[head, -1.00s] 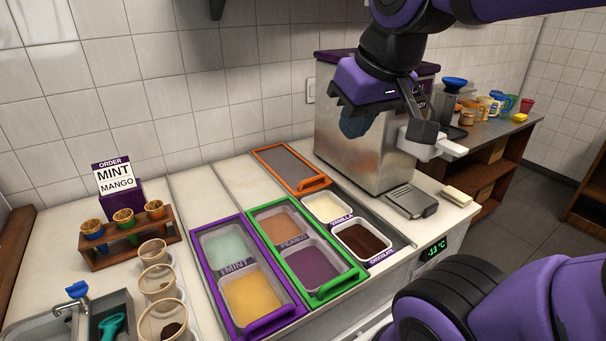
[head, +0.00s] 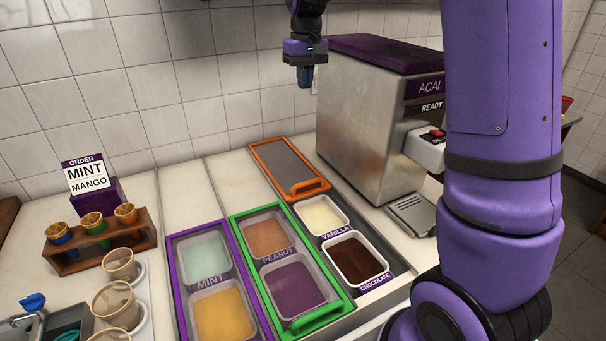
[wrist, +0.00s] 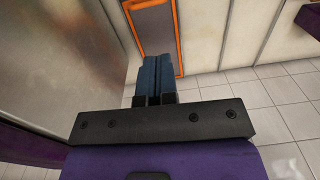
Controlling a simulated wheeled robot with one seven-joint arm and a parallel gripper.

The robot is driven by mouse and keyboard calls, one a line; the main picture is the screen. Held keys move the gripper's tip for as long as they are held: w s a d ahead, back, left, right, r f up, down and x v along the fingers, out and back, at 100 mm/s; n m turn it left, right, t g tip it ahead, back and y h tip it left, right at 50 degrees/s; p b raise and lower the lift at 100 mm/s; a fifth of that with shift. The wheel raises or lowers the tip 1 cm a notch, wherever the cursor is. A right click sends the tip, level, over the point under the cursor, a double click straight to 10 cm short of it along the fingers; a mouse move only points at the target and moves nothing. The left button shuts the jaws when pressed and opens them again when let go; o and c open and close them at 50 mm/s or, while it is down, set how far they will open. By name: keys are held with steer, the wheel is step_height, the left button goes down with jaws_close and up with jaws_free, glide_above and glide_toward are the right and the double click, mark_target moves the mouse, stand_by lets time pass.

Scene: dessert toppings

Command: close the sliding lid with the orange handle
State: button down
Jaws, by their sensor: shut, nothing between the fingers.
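The sliding lid (head: 284,160) is a grey panel with an orange frame and an orange handle (head: 309,187) at its near end. It lies at the back of its lane, behind the open vanilla (head: 322,217) and chocolate (head: 355,262) tubs. Part of the lid (wrist: 152,30) also shows at the top of the wrist view; its handle is not clear there. My gripper (head: 305,83) is in the air above and behind the lid, fingers pointing down, shut and empty. In the wrist view my gripper's blue fingers (wrist: 155,75) are together, apart from the lid.
The steel acai machine (head: 365,125) stands just right of the lid. The green-framed lid (head: 285,265) and purple-framed lid (head: 215,290) cover the lanes to the left. A cone rack (head: 105,245) and cups (head: 115,305) stand farther left. The counter behind those lids is bare.

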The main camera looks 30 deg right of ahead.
steer(key=w+d+f+g, duration=0.2)
steer(key=w+f, duration=0.8)
steer(key=f, duration=0.1)
steer(key=g, duration=0.1)
glide_above(298, 181)
step_height(298, 181, down, 22)
steer(key=shift+a+f, duration=0.1)
steer(key=shift+f, duration=0.05)
steer(key=s, duration=0.1)
steer(key=s+f, duration=0.1)
steer(key=s, duration=0.1)
steer(key=shift+s+f, duration=0.15)
steer(key=shift+s, duration=0.4)
steer(key=shift+s, duration=0.1)
